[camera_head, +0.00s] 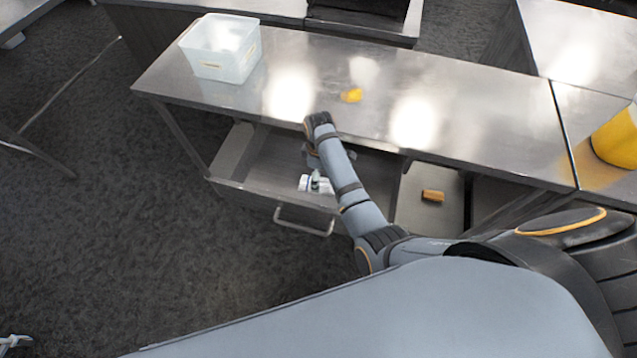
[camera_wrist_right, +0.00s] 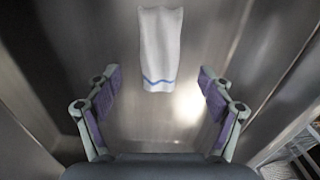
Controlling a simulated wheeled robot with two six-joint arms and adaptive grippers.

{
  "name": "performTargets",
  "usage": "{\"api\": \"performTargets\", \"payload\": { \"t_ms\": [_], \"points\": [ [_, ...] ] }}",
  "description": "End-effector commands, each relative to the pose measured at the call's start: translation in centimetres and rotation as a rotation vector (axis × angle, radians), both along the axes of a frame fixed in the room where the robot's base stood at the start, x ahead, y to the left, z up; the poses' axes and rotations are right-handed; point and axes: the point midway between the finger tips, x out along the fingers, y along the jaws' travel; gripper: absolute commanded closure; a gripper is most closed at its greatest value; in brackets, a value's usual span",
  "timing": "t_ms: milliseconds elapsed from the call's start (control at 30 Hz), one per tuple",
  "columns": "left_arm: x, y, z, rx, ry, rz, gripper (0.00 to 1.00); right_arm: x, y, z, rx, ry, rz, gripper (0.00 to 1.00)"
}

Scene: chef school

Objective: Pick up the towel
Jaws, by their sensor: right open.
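The towel (camera_wrist_right: 160,45) is white with a blue stripe near its lower end. In the right wrist view it lies on a grey metal surface, at the top middle. My right gripper (camera_wrist_right: 158,82) is open, with one finger on each side and nothing held between them. The towel's striped end shows between and beyond the fingertips. In the head view my right gripper (camera_head: 314,155) is over the open drawer (camera_head: 240,172) and partly hidden by my arm. I cannot make out the towel for sure there. My left gripper is not clearly in view.
The metal counter (camera_head: 460,108) runs above the drawer. It bears a translucent white bin (camera_head: 232,68) and a small yellow-orange item (camera_head: 351,96). A pale item (camera_head: 304,183) lies in the drawer. A brown block (camera_head: 433,196) is on a lower shelf. A yellow container (camera_head: 617,140) stands at right.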

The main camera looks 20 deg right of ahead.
Motion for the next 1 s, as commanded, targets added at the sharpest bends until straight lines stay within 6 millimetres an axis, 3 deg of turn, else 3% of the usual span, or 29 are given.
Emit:
{"api": "performTargets", "payload": {
  "t_ms": [133, 400, 633, 1000],
  "points": [
    [0.0, -0.2, 0.3, -0.002, -0.001, 0.001, 0.6, 0.0, 0.1, -1.0, -0.001, 0.003, 0.0, 0.19],
    [0.1, -0.2, 0.4, -0.002, -0.002, 0.001, 0.6, 0.2, 0.2, -5.0, 0.001, -0.001, -0.001, 0.19],
    [0.1, -0.2, 0.4, -0.003, -0.002, 0.001, 0.6, 0.2, 0.2, -5.1, 0.001, -0.002, -0.002, 0.19],
    [0.2, -0.2, 0.4, -0.003, -0.003, 0.0, 0.6, 0.2, 0.2, -5.1, 0.0, -0.001, -0.001, 0.69]
  ]
}}
